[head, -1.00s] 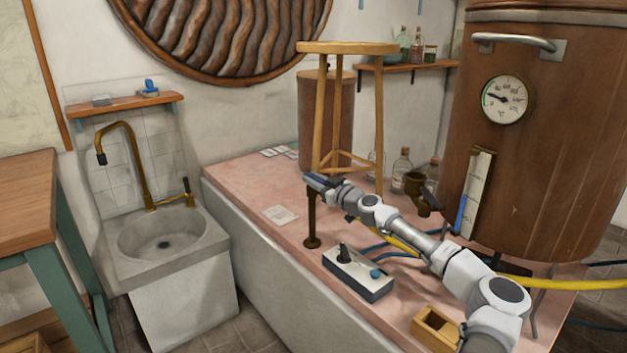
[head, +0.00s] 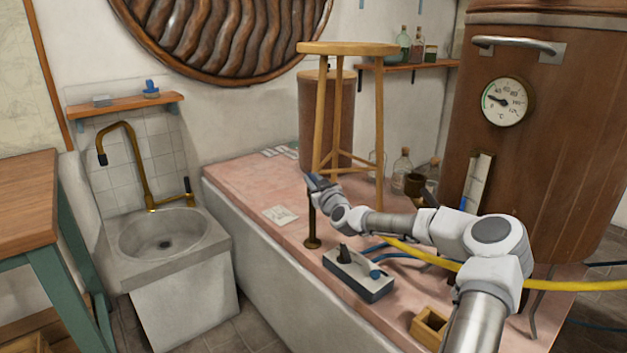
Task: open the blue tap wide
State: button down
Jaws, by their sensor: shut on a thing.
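A slim dark brass standpipe (head: 312,222) with a round foot rises from the pink bench top, in front of the wooden stool. My gripper (head: 316,181) is at the top of this standpipe, shut on what appears to be the blue tap's handle. The fingers hide most of the handle and the tap's head, so I cannot read how far it is turned. My arm reaches in from the lower right, above the bench.
A control box (head: 358,274) with a black lever and blue knob sits below my forearm. The stool (head: 347,49) stands close behind my gripper. A copper vessel (head: 545,150), yellow hose (head: 560,283) and small wooden box (head: 430,327) are at right. A stone sink (head: 165,245) is left.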

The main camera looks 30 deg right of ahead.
jog(key=shift+w+a+r+m+g+h, duration=0.15)
jog(key=shift+m+g+h, duration=0.3)
jog(key=shift+m+h, duration=0.6)
jog(key=shift+s+a+m+g+h, duration=0.1)
jog(key=shift+m+g+h, duration=0.45)
jog(key=shift+h, duration=0.9)
jog(key=shift+w+m+g+h+p, duration=0.15)
jog(key=shift+m+g+h+p, duration=0.3)
jog(key=shift+m+g+h, duration=1.2)
jog(key=m+g+h+p, duration=0.2)
jog(key=h, duration=0.1)
jog(key=shift+a+m+g+h, duration=0.1)
jog(key=shift+m+g+h, duration=0.15)
jog(key=shift+m, duration=0.1)
jog(key=shift+m+g+h+p, duration=1.15)
jog(key=shift+m+g, duration=0.55)
jog(key=shift+g, duration=0.7)
jog(key=shift+f+g, duration=0.25)
jog(key=shift+g, duration=0.05)
jog(key=c, duration=0.8)
grip_release()
jog(key=shift+o, duration=0.2)
jog(key=shift+r, duration=0.1)
